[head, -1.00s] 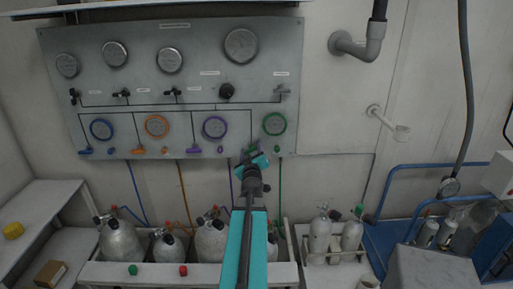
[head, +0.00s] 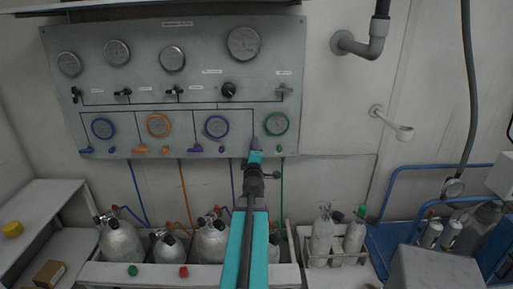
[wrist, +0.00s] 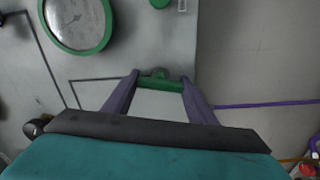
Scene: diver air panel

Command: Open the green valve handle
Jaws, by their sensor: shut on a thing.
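The green valve handle (wrist: 160,85) shows in the wrist view as a short green bar with a grey pivot, set against the grey panel. My gripper (wrist: 160,78) has its two purple-grey fingers at either end of the bar, shut on it. In the head view my gripper (head: 254,146) reaches the lower right of the panel, just below and left of the green-rimmed gauge (head: 276,124). It hides the handle there. The green-rimmed gauge also shows at the upper left of the wrist view (wrist: 76,20).
The wall panel (head: 140,80) carries more gauges and blue, orange (head: 142,150) and purple handles (head: 194,149) left of my gripper. Air cylinders (head: 120,240) stand in a rack below. A grey pipe (head: 358,45) and blue rails (head: 430,167) are at the right.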

